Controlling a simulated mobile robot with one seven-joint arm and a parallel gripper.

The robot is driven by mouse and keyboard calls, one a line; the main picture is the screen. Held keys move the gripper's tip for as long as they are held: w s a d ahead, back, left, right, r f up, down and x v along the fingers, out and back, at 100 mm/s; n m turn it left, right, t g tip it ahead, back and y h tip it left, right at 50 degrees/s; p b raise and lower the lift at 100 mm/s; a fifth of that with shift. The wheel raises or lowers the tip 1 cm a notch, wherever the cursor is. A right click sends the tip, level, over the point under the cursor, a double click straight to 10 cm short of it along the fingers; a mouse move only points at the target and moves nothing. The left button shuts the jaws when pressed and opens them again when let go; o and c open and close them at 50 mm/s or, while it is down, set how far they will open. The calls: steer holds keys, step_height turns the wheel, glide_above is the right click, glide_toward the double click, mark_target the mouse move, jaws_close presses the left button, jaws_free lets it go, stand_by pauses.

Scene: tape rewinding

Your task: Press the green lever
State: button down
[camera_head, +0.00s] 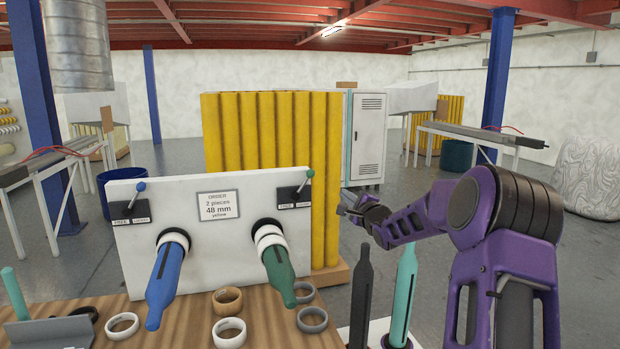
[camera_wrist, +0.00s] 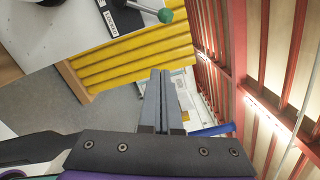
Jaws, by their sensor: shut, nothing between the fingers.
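The white panel (camera_head: 205,258) stands at the back of the wooden table. The green lever (camera_head: 309,175) is at its upper right, a thin rod with a green ball end above a small black plate marked FREE and a second word. The rod tilts up and slightly right. In the wrist view the green ball (camera_wrist: 165,15) shows at the top. My gripper (camera_head: 343,203) is right of the panel, apart from the lever and a little lower in the picture. In the wrist view its fingers (camera_wrist: 161,73) are together and empty.
A blue lever (camera_head: 139,188) is at the panel's upper left. A blue spindle (camera_head: 165,282) and a green spindle (camera_head: 279,272) stick out below. Several tape rings lie on the table (camera_head: 185,325). Black (camera_head: 361,295) and teal (camera_head: 404,295) upright spindles stand below my arm. Yellow rolls (camera_head: 265,130) stand behind.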

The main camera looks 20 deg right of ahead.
mark_target(304, 182)
steer(key=shift+d+r, duration=0.1)
steer(key=shift+d, duration=0.05)
steer(key=w+a+r, duration=0.1)
steer(key=w+a, duration=0.3)
steer(key=w, duration=0.6)
steer(key=shift+w+r, duration=0.35)
steer(key=shift+r, duration=0.05)
steer(key=shift+a, duration=0.1)
stand_by(0.3)
steer(key=shift+a+r+p, duration=0.15)
steer(key=shift+r+p, duration=0.05)
steer(key=shift+p, duration=0.1)
